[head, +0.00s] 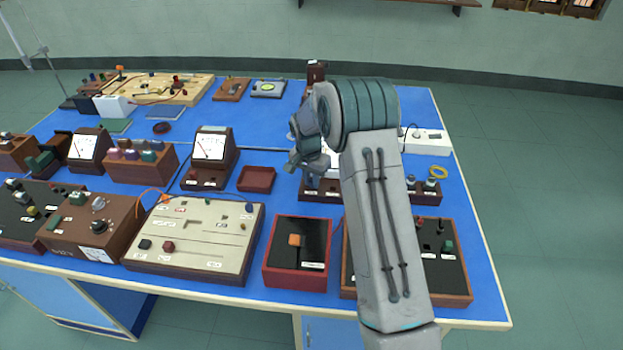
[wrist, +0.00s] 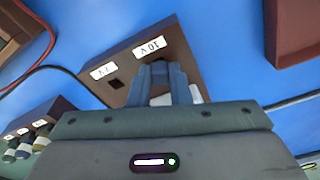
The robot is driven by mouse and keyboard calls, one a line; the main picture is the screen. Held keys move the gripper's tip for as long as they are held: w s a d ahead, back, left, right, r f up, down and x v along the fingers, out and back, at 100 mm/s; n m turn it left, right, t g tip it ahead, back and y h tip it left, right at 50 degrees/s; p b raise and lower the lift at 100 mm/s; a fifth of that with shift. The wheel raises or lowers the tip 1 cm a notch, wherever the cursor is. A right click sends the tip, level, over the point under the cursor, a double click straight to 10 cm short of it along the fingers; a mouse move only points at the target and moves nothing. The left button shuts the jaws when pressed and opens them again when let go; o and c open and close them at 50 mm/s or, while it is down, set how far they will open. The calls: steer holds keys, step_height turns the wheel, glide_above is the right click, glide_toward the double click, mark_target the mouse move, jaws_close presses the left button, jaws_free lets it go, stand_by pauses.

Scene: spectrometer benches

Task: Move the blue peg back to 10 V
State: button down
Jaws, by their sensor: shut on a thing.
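My gripper (head: 310,172) points down over a brown meter box (head: 322,197) right of the table's middle. In the wrist view the fingers (wrist: 160,78) are close together over that box (wrist: 130,58), just below the label 10 V (wrist: 150,47). They are shut on the blue peg, which is mostly hidden between them and hard to tell from them. The label 1 V (wrist: 103,71) has a dark, empty square hole (wrist: 115,83) beside it. The fingers cover the spot by 10 V, so I cannot tell whether the peg is in a hole there.
A low red-brown tray (head: 256,179) and another meter (head: 211,148) stand to the left. A black panel with an orange knob (head: 295,240) is in front. Red and black cables (wrist: 45,66) run beside the box. My arm hides much of the right side.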

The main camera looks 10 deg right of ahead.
steer(key=c, duration=1.3)
jaws_free()
steer(key=shift+o, duration=0.2)
step_height(320, 180, up, 14)
steer(key=s+a+b, duration=0.1)
steer(key=shift+f, duration=0.15)
steer(key=shift+s, duration=0.1)
